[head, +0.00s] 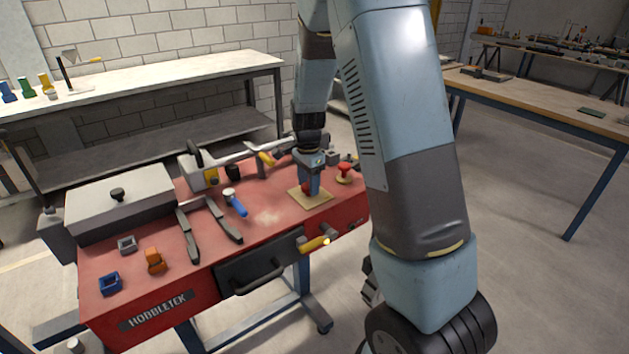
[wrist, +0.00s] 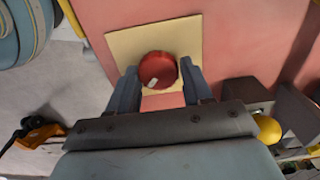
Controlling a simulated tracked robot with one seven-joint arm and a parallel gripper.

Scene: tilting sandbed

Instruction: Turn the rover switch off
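A round red knob (wrist: 158,70) with a small white mark sits on a square pale yellow plate (wrist: 121,43) in the wrist view. I take it to be the rover switch; no label is readable. In the head view the knob (head: 307,188) and plate (head: 311,203) are on the red workbench, partly covered by my gripper. My gripper (wrist: 160,78) points down over the plate, one finger on each side of the knob. The fingers are apart, with the knob filling nearly all the space between them. Whether they press on it cannot be seen.
A second red knob (head: 344,169) on a yellow base stands to the right. A blue-handled tool (head: 235,202), black tongs-like bars (head: 188,235) and a grey lidded box (head: 120,203) lie left on the red workbench (head: 200,275). A yellow-handled valve (head: 313,244) juts from the front.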

